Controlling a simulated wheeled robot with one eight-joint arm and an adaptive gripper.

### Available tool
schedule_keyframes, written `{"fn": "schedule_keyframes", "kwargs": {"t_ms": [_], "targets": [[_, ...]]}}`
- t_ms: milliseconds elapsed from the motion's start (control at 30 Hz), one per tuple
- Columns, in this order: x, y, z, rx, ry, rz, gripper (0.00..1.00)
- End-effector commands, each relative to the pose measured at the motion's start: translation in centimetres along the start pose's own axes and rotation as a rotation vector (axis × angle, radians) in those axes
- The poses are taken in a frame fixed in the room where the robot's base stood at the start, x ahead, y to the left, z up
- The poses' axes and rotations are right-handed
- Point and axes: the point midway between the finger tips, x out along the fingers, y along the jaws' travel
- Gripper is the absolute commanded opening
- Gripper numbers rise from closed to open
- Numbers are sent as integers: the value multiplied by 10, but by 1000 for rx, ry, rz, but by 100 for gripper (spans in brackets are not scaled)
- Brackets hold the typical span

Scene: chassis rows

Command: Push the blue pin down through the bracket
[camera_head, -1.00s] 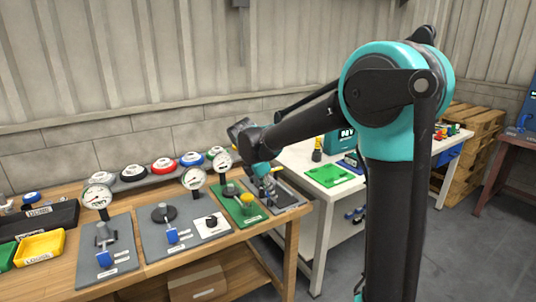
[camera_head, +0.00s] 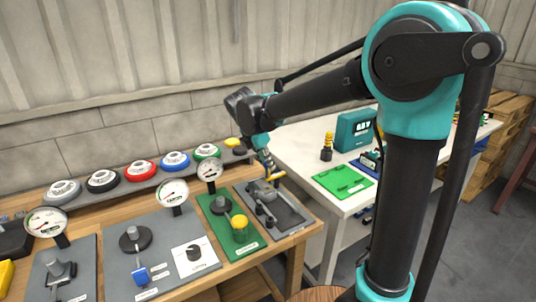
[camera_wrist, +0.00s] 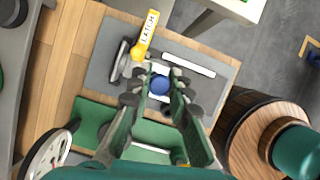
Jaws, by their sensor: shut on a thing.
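The blue pin (camera_wrist: 160,85) shows as a round blue head between the fingers in the wrist view. My gripper (camera_wrist: 160,77) is shut on it, with a finger on each side. It is above the grey board (camera_wrist: 98,72), which carries a yellow lever marked LATCH (camera_wrist: 147,36). In the head view my gripper (camera_head: 267,172) is over the grey board (camera_head: 291,213) at the right end of the wooden bench. The yellow lever (camera_head: 276,176) is close beside the fingers. A grey bracket (camera_head: 262,190) stands below. The pin's lower end and its fit in the bracket are hidden.
A green board (camera_head: 216,223) with a yellow cylinder (camera_head: 240,229) and a dial gauge (camera_head: 210,171) adjoin on the left. Further left is another grey board (camera_head: 170,265). A white table (camera_head: 318,205) stands to the right. A barrel (camera_wrist: 245,125) shows in the wrist view.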

Motion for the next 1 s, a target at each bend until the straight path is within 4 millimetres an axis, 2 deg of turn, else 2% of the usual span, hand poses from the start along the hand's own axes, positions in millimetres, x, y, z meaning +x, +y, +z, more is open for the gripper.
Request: {"fn": "schedule_keyframes", "kwargs": {"t_ms": [500,1000], "targets": [[31,0,-13,1,0,0,0],[35,0,-14,1,0,0,0]]}}
